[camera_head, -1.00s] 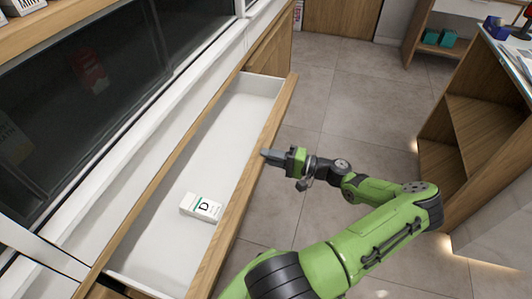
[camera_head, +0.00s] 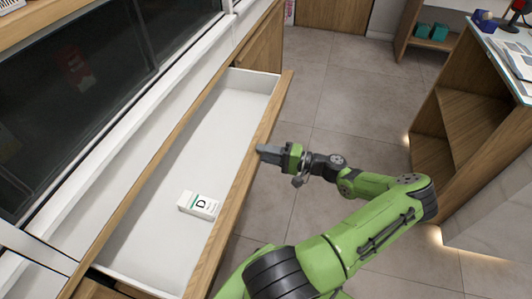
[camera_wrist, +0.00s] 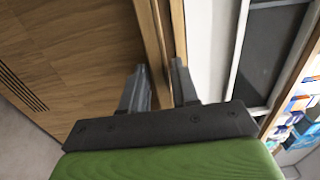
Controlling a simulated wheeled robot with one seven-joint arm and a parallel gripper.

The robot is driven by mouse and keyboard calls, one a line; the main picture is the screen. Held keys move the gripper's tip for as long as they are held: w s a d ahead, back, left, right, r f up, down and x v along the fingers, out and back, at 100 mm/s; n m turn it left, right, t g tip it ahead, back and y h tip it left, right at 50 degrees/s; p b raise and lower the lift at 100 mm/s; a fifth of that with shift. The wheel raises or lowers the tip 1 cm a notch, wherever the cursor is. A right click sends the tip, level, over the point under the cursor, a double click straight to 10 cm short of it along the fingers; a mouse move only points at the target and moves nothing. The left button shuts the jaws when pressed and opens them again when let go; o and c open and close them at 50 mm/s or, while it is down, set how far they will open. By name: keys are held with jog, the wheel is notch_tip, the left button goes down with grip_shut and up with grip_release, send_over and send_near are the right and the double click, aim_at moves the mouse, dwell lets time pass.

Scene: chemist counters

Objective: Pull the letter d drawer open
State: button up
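The letter d drawer (camera_head: 165,235) stands pulled well out of the counter in the head view, its white inside showing. A small white box marked "D" (camera_head: 198,205) lies in it. The drawer's wooden front panel (camera_head: 232,205) runs along its right side. My gripper (camera_head: 262,150) is at the top edge of this panel, about midway along. In the wrist view the two fingers (camera_wrist: 158,88) are apart, one on each side of the wooden panel edge (camera_wrist: 155,40), and seem to clasp it. The exact contact at the fingertips is hard to see.
Dark glass panes (camera_head: 75,90) stand above the drawer on the left. Open grey floor (camera_head: 340,100) lies to the right of the drawer front. A wooden shelf counter (camera_head: 455,120) stands at the right, beyond my arm.

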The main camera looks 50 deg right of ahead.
jog(key=shift+s, duration=0.1)
jog(key=p+v, duration=0.1)
jog(key=v, duration=1.4)
jog(key=shift+s, duration=0.3)
jog(key=shift+d, duration=0.1)
